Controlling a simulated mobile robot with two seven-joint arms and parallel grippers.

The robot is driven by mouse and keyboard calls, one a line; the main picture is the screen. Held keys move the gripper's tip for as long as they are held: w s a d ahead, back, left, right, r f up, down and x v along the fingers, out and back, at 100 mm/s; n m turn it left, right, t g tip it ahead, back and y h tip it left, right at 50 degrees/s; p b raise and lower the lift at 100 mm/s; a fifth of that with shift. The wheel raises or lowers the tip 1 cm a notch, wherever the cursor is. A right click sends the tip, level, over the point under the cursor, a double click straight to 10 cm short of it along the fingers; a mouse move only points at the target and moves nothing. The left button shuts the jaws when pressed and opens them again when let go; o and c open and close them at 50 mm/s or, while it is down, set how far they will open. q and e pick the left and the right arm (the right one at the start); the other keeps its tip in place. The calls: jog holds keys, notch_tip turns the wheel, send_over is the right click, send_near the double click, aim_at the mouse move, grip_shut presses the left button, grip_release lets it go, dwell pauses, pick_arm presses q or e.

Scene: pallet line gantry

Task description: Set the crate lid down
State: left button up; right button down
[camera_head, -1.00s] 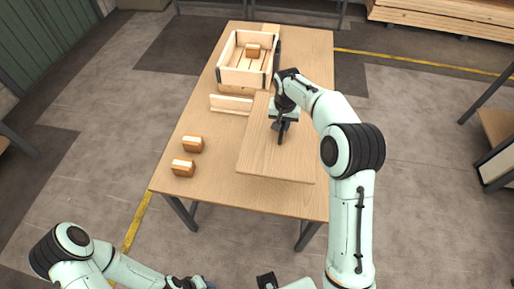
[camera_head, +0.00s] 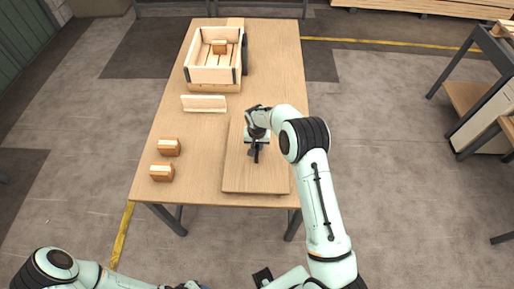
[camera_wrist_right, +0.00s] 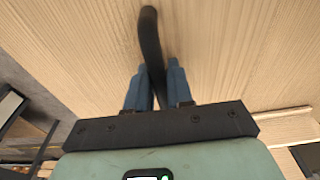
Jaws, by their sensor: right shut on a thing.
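The crate lid (camera_head: 252,178) is a flat, light wooden board with a dark bar handle (camera_wrist_right: 151,45) on its top. It is over the front right part of the wooden table (camera_head: 190,190). I cannot tell whether it touches the tabletop or hangs just above it. My right gripper (camera_head: 256,149) is shut on the handle from above; its blue fingers (camera_wrist_right: 155,82) flank the bar in the wrist view. The open crate (camera_head: 212,76) stands at the table's far end with a brown block (camera_head: 219,47) inside. My left gripper (camera_head: 192,285) is barely in view at the bottom edge.
Two brown blocks (camera_head: 168,147) (camera_head: 161,172) sit at the table's left front. A narrow wooden piece (camera_head: 204,104) lies between crate and lid. A rack or bench (camera_head: 487,85) stands at the right. The tabletop left of the lid is partly clear.

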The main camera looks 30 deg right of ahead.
aim_at(257, 147)
jog(key=shift+f, duration=0.95)
jog(key=shift+f, duration=0.25)
jog(key=c, duration=1)
grip_release()
jog(key=shift+r, duration=0.15)
jog(key=r, duration=0.4)
jog(key=s+r, duration=0.1)
jog(key=r, duration=0.7)
jog(key=shift+s+a, duration=0.15)
jog(key=shift+a, duration=0.25)
